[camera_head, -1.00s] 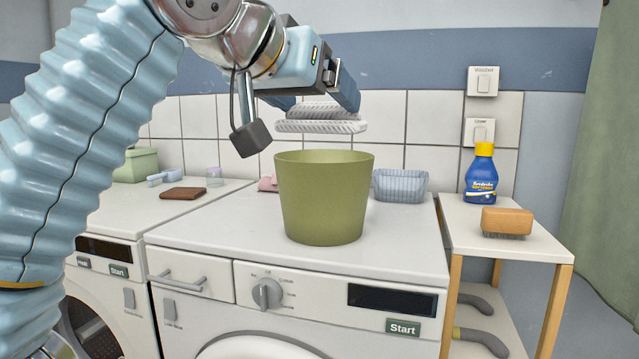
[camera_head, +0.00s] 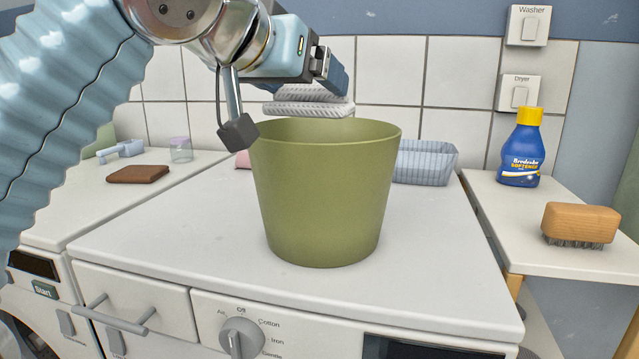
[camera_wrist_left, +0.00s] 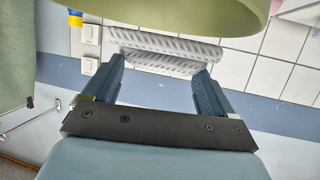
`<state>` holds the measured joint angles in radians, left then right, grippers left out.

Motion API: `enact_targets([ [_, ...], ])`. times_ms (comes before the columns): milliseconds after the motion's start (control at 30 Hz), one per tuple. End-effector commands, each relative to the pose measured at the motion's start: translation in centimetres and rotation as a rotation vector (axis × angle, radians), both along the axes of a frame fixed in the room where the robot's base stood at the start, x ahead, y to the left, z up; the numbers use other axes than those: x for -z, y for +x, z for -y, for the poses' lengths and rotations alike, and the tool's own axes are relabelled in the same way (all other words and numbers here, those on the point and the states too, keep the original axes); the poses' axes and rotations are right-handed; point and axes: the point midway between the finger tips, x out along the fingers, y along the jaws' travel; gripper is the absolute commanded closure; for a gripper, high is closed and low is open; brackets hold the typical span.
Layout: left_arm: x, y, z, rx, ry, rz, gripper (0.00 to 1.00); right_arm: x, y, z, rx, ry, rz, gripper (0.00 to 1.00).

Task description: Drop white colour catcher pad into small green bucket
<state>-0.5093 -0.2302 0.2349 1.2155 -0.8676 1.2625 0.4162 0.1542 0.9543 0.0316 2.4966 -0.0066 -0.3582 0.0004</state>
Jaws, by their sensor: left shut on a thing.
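The small green bucket (camera_head: 322,200) stands upright on the white machine top in the head view. Its rim also shows at the top of the left wrist view (camera_wrist_left: 180,14). My left gripper (camera_head: 335,85) is above the bucket's back rim, with its jaws shut on the white colour catcher pad (camera_head: 308,108). The pad is ribbed and lies roughly level just above the rim. In the left wrist view the pad (camera_wrist_left: 165,45) spans between the two blue fingertips (camera_wrist_left: 160,75). My right gripper is not in view.
A blue ribbed basket (camera_head: 424,163) stands behind the bucket to the right. A softener bottle (camera_head: 522,150) and a wooden brush (camera_head: 580,224) are on the side table. The machine top around the bucket's front is clear.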

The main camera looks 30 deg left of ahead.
Motion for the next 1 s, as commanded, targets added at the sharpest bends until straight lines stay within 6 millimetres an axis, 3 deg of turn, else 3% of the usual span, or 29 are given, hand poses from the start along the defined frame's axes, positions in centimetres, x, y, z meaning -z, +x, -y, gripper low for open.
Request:
enact_targets([
  [167, 1.7, 0.0, 0.0, 0.000, 0.001, 0.000, 0.48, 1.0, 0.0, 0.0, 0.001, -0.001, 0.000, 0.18],
  [500, 2.0, 0.0, 0.0, 0.000, 0.000, 0.001, 0.48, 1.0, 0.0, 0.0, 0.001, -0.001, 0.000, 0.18],
  [533, 2.0, 0.0, 0.0, 0.000, 0.000, 0.001, 0.11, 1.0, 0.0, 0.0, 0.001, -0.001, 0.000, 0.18],
  [600, 2.0, 0.0, 0.0, 0.000, 0.000, 0.001, 0.01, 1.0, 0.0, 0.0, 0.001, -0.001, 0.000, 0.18],
  [867, 1.9, -0.1, 0.0, 0.000, 0.000, 0.001, 0.00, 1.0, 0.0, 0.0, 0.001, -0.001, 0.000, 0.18],
  [1000, 1.3, -1.6, 0.0, -0.001, -0.002, 0.003, 0.00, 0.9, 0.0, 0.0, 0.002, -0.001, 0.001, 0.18],
])
